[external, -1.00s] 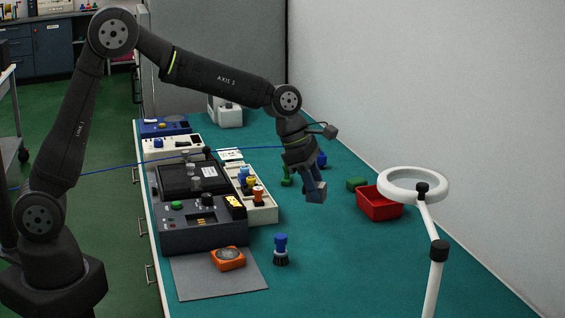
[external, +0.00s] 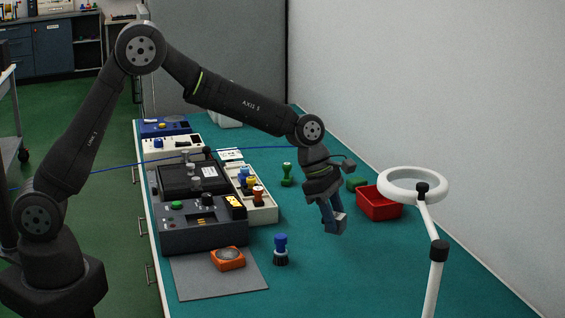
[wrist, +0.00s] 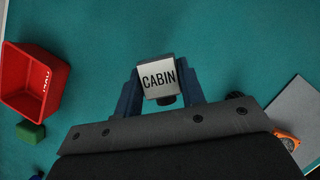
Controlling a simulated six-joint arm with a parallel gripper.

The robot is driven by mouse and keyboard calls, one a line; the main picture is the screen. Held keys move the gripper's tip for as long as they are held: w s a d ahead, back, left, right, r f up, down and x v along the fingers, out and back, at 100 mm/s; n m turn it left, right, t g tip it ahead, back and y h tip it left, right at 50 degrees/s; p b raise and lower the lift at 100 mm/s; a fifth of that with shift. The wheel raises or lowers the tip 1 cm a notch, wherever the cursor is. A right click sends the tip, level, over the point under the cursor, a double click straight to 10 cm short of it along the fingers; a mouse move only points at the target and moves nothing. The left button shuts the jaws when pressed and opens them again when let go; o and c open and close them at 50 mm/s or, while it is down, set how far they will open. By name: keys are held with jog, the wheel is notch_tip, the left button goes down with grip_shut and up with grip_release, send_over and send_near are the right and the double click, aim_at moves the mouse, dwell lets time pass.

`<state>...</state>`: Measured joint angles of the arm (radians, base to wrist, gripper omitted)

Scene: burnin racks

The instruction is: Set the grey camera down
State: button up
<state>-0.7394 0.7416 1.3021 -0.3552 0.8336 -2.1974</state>
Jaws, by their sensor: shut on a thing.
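The grey camera (wrist: 158,78) is a small grey block with the word CABIN on its face and a dark round part at its lower edge. My gripper (wrist: 160,92) is shut on it, with one blue finger on each side. In the external view the grey camera (external: 336,223) is at the tip of my gripper (external: 332,215), over the teal bench, to the left of the red bin. The gripper points down with a slight tilt. It looks above the bench top, but the exact height is hard to tell.
A white ring lamp (external: 413,185) stands at the right. A blue-topped piece (external: 281,249) stands left of my gripper. An orange device (external: 228,258) lies on a grey mat (external: 200,284).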

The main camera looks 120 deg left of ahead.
aim_at(334, 246)
jog(key=shift+s+a+f, duration=0.1)
jog(key=shift+a+f, duration=0.35)
jog(key=shift+a, duration=0.2)
jog(key=shift+f, duration=1.95)
jog(key=shift+f, duration=0.1)
jog(key=o, duration=1)
jog(key=shift+o, duration=0.2)
jog(key=v, duration=1.2)
